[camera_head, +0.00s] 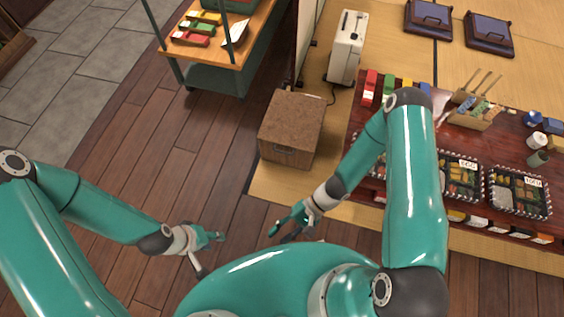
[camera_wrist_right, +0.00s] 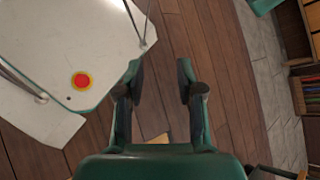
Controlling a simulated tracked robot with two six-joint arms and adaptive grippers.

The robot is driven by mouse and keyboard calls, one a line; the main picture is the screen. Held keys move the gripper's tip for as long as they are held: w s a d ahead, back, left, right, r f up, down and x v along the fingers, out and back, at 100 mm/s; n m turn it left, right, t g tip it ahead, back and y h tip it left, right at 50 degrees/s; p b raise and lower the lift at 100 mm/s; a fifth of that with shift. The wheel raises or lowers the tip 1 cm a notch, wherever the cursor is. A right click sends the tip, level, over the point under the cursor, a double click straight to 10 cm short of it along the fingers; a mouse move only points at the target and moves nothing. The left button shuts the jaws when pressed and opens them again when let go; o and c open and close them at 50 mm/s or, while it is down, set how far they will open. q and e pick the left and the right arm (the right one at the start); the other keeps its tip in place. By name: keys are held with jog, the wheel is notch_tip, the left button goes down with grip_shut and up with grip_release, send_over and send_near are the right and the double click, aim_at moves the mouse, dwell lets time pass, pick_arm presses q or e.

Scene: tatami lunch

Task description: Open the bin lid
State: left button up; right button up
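A brown box (camera_head: 284,144) with a speckled flat top (camera_head: 295,108) stands at the mat's edge in the camera_head view; it looks like the bin, and its top is closed. My right gripper (camera_head: 282,235) is below the box in the picture, apart from it. The right wrist view shows this gripper (camera_wrist_right: 160,85) open, with nothing between its fingers. My left gripper (camera_head: 212,255) is further left over the wooden floor, with its fingers apart and empty. The bin does not clearly show in the right wrist view.
A low red table (camera_head: 464,145) with lunch boxes (camera_head: 519,192) and condiments is at right, near my right arm. A white appliance (camera_head: 347,48) stands behind the box. A shelf stand (camera_head: 213,75) is at upper left. The wooden floor (camera_head: 165,150) left of the box is clear.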

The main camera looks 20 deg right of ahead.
jog(key=w+a+f+m+t+y+b, duration=0.1)
jog(key=w+f+m+t+y+b, duration=0.15)
jog(key=w+f, duration=0.35)
jog(key=m+t+h+b, duration=0.8)
jog(key=t+h+b, duration=0.3)
jog(key=t, duration=0.5)
send_near(285, 153)
jog(key=shift+y, duration=0.55)
jog(key=b+x, duration=0.2)
jog(key=x, duration=0.1)
jog(key=b+x, duration=0.2)
jog(key=x, duration=0.1)
jog(key=f+b+x, duration=0.1)
jog(key=b+x, duration=0.1)
jog(key=x, duration=0.2)
jog(key=shift+d, duration=0.25)
jog(key=shift+w+a+b, duration=0.1)
jog(key=shift+w+b, duration=0.2)
jog(key=shift+w, duration=0.15)
pick_arm(q)
notch_tip(285, 153, down, 23)
pick_arm(e)
grip_shut()
